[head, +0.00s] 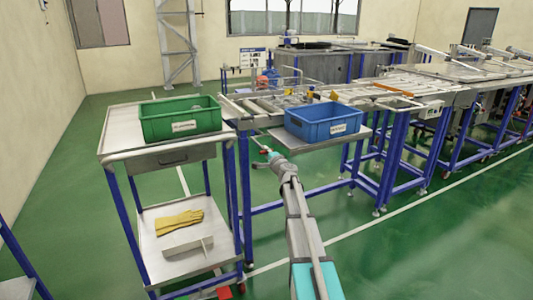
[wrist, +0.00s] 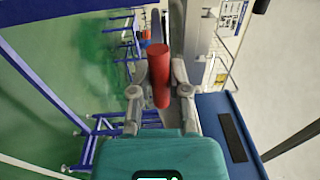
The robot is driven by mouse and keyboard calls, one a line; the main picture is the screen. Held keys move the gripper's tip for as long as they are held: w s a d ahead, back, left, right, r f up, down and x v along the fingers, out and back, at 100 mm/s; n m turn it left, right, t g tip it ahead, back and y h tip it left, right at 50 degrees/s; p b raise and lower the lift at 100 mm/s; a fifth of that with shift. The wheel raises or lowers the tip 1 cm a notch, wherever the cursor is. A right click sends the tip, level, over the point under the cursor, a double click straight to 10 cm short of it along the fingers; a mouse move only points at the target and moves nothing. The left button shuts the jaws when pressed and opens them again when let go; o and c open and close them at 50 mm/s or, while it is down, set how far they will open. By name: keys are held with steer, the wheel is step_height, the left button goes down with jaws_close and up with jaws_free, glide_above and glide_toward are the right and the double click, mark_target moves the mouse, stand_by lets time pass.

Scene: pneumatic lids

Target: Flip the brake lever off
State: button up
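In the wrist view, a red cylindrical handle (wrist: 159,80), which looks like the brake lever's grip, lies between the two fingers of my gripper (wrist: 160,76). Its near end points toward my palm. The fingers flank it closely, but I cannot tell whether they touch it. A grey bar shows behind its far end. In the head view, my gripper (head: 265,150) is small, beside the end of the roller conveyor and left of the shelf under the blue crate.
A blue crate (head: 325,137) stands on a side shelf; its blue side also shows in the wrist view (wrist: 217,110). Conveyor frames (head: 390,170) extend right. Green floor is clear at front right.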

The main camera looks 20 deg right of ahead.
steer(key=o, duration=0.4)
steer(key=shift+r, duration=0.1)
steer(key=shift+o, duration=0.2)
steer(key=s+a+f+n+g+y, duration=0.3)
steer(key=s+a+f+n+g, duration=0.25)
steer(key=a, duration=0.65)
steer(key=s+a+f+n+g+y, duration=0.35)
steer(key=s+a+n, duration=0.45)
steer(key=a, duration=0.4)
steer(key=s+a+f+n+g+h, duration=0.25)
steer(key=s+f+g, duration=0.2)
steer(key=s, duration=0.65)
steer(key=s+a+f+n+g+h, duration=0.2)
steer(key=s+f+g+h, duration=0.3)
steer(key=s, duration=0.6)
steer(key=s+d, duration=0.1)
steer(key=s, duration=0.5)
step_height(320, 180, up, 22)
steer(key=p, duration=2.2)
steer(key=shift+w+d+f+p, duration=0.15)
steer(key=shift+w+p, duration=0.1)
steer(key=shift+p, duration=0.1)
